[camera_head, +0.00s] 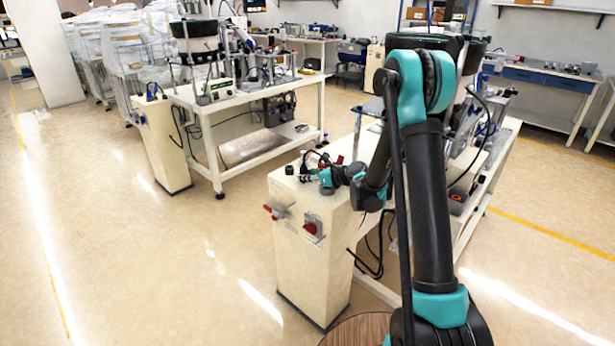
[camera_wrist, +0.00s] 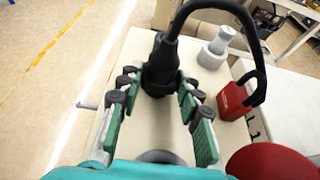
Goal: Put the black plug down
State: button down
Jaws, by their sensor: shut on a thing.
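The black plug (camera_wrist: 158,66) is upright between the green-padded fingers of my gripper (camera_wrist: 160,82) in the wrist view. My gripper is shut on it. A thick black cable leaves the plug's top and arcs to the right. In the head view my gripper (camera_head: 318,178) is just over the top of the cream cabinet (camera_head: 300,240); the plug is too small to make out clearly there. I cannot tell whether the plug's lower end touches the cabinet top.
A red padlock-shaped thing (camera_wrist: 236,101) and a grey stepped cylinder (camera_wrist: 214,52) are on the cabinet top, right of the plug. A red round thing (camera_wrist: 270,163) is at the lower right. A red switch (camera_head: 312,228) juts from the cabinet front. Open floor (camera_head: 150,270) lies left.

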jog(key=c, duration=1)
grip_release()
jog(key=shift+f, duration=0.1)
jog(key=shift+c, duration=0.2)
jog(key=v, duration=1.2)
jog(key=s+n, duration=0.2)
jog(key=s+d+n+h, duration=0.1)
jog(key=s, duration=0.1)
jog(key=s+d+n+g+h, duration=0.1)
jog(key=s+n, duration=0.1)
jog(key=shift+s+d+n, duration=0.1)
jog(key=shift+d+n, duration=0.05)
jog(key=shift+n, duration=0.15)
jog(key=s+d+f+n+g+h, duration=0.1)
jog(key=s+d+n+h, duration=0.2)
jog(key=s+d+n, duration=0.2)
jog(key=s+d+f+n+g+h, duration=0.1)
jog(key=s+d+n, duration=0.5)
jog(key=s, duration=0.6)
jog(key=s+d+f+n+g+h, duration=0.1)
jog(key=s+d+f+n+h, duration=0.2)
jog(key=s+n, duration=0.5)
jog(key=shift+s+d+n+h, duration=0.15)
jog(key=shift+d+n+h, duration=0.35)
jog(key=shift+d+h, duration=0.55)
jog(key=shift+d, duration=0.1)
